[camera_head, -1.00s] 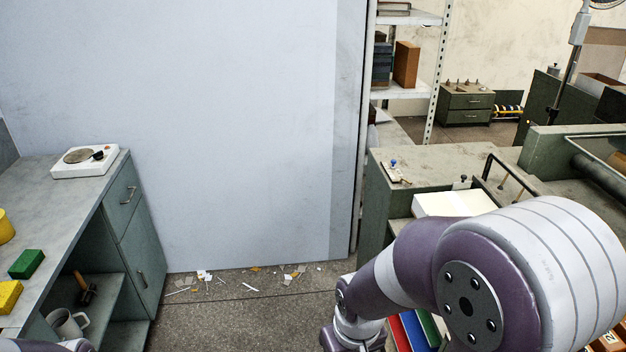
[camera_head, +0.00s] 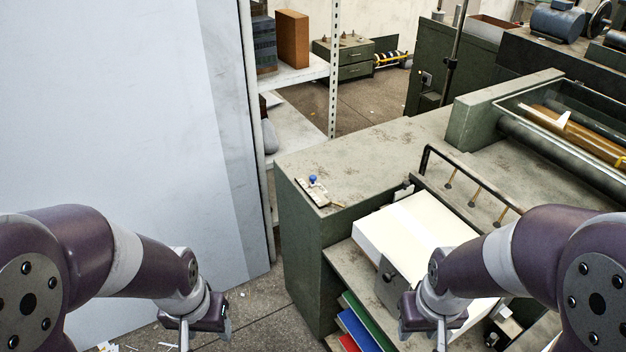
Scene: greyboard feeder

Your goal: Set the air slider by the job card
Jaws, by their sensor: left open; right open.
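A small pale plate with a blue knob (camera_head: 313,180) lies on top of the green feeder cabinet (camera_head: 375,150); it looks like a slider, but its marks are too small to read. I cannot make out a job card. My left gripper (camera_head: 185,338) hangs low at the bottom, left of the cabinet and well apart from the plate. My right gripper (camera_head: 440,338) is low in front of the paper stack, touching nothing that I can see. Both are open as far as shows, with fingertips partly cut off by the lower edge.
A white paper stack (camera_head: 415,228) sits on the feeder, with a dark rail (camera_head: 470,175) behind it. A pale wall panel (camera_head: 110,110) fills the left. A shelf rack (camera_head: 295,75) stands behind. Scraps litter the floor.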

